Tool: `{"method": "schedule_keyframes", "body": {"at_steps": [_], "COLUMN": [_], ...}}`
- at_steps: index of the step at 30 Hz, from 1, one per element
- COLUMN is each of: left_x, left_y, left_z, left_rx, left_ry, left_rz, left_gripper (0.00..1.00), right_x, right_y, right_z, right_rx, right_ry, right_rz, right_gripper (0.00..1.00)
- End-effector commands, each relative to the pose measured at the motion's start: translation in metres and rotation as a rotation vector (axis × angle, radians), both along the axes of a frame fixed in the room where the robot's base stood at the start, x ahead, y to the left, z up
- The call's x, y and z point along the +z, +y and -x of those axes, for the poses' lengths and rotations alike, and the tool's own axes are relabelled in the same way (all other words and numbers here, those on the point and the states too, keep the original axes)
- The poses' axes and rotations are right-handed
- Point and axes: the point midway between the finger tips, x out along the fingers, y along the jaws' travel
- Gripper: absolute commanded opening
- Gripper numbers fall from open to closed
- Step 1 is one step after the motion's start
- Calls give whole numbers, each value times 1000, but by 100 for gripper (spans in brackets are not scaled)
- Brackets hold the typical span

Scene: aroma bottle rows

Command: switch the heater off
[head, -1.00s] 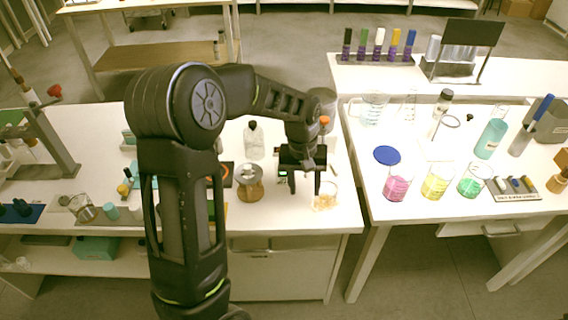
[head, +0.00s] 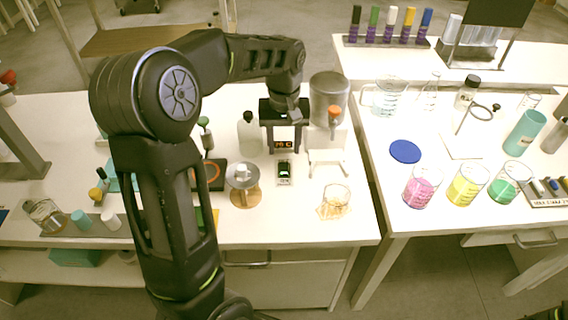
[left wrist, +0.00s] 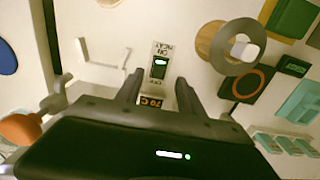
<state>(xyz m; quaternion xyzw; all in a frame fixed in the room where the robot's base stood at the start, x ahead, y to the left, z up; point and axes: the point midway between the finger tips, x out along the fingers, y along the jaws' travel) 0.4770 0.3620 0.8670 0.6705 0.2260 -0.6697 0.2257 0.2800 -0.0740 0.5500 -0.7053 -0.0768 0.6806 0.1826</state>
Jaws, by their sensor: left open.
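The heater's switch box (head: 284,172) is small and pale with a dark rocker and a lit green mark. It lies on the left bench; the left wrist view shows it (left wrist: 159,64) with ON HEAT lettering at its far end. I cannot tell the rocker's tilt. An orange-lit temperature display (head: 283,144) stands behind it. The grey cylindrical tank (head: 329,98) stands behind and to the right. My left gripper (head: 284,148) is open and empty, pointing down, its fingers either side of the display in the picture. In the left wrist view its fingertips (left wrist: 158,81) point towards the switch box.
A round flask on a cork ring (head: 243,182) and a clear bottle (head: 250,134) are to the left. The bench front edge is clear.

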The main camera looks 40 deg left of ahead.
Motion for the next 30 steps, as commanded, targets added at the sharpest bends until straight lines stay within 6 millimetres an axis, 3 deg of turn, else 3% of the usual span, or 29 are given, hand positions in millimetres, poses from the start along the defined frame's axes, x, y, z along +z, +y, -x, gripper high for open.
{"method": "schedule_keyframes", "body": {"at_steps": [5, 18, 30], "left_x": [-10, -71, -79], "left_y": [0, 0, 0], "left_z": [0, 0, 0], "left_rx": [0, 0, 0], "left_ry": [2, 4, 1], "left_rz": [0, 0, 1], "left_gripper": [45, 45, 44], "right_x": [0, -1, -1], "right_y": [0, 0, 0], "right_z": [0, 0, 0], "right_rx": [0, 0, 0], "right_ry": [0, 0, 0], "right_rz": [0, 0, 0], "right_gripper": [36, 36, 36]}}
